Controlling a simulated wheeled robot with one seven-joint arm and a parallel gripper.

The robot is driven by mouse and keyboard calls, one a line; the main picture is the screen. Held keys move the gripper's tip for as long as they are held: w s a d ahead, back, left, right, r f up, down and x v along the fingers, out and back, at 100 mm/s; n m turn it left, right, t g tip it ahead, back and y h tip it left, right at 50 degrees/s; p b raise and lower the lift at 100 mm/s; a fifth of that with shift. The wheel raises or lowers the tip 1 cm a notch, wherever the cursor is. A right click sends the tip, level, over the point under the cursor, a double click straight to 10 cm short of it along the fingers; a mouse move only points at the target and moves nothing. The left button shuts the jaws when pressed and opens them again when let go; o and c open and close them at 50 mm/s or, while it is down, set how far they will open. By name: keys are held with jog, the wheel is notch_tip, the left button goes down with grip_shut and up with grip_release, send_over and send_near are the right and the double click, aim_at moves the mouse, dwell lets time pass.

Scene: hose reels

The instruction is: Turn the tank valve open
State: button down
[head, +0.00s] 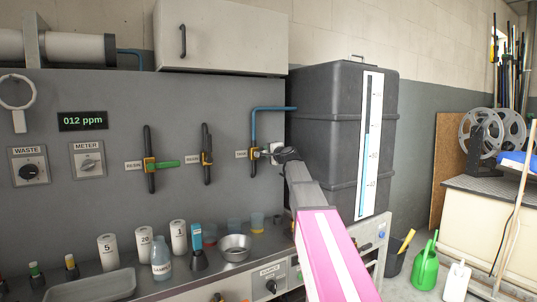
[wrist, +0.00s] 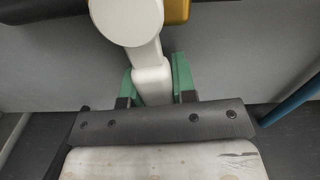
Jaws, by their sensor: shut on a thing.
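The tank valve (head: 256,155) is a yellow body on a dark vertical pipe on the grey wall panel, with a blue pipe (head: 270,108) running from it to the black tank (head: 325,120). My gripper (head: 279,153) is at this valve's right side in the head view. In the wrist view, the green fingertips of my gripper (wrist: 154,80) are shut on the white valve handle (wrist: 150,72). Part of the yellow body (wrist: 176,10) shows at the top there. The handle is mostly hidden by my gripper in the head view.
Two other valves stand to the left, one with a green handle (head: 166,163) and a middle one (head: 207,158). A metal bowl (head: 235,248), a blue-topped device (head: 196,240) and white canisters (head: 108,250) crowd the counter below. A green watering can (head: 426,268) stands at the right.

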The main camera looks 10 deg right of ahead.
aim_at(252, 138)
jog(key=r+n, duration=0.1)
jog(key=n, duration=0.2)
jog(key=a+r+n, duration=0.1)
jog(key=r+n, duration=0.1)
jog(key=n, duration=0.1)
jog(key=s+a+r+n, duration=0.1)
jog(key=n, duration=0.2)
jog(key=shift+a+r, duration=0.1)
jog(key=shift+r, duration=0.15)
jog(key=n, duration=0.1)
jog(key=a+n, duration=0.1)
jog(key=n, duration=0.1)
jog(key=a+r+n, duration=0.1)
jog(key=shift+s+a+r, duration=0.1)
jog(key=shift+s, duration=0.3)
jog(key=shift+s+a+r+n, duration=0.15)
jog(key=shift+a+n, duration=0.15)
jog(key=shift+n, duration=0.35)
jog(key=shift+s+a+f+n, duration=0.1)
jog(key=shift+a+n, duration=0.2)
jog(key=shift+n, duration=0.4)
jog(key=shift+s+a+r+n, duration=0.15)
jog(key=shift+a+n, duration=0.15)
jog(key=shift+n, duration=0.35)
jog(key=c, duration=0.9)
grip_release()
jog(key=shift+s, duration=0.1)
jog(key=v, duration=1)
jog(key=shift+s, duration=0.35)
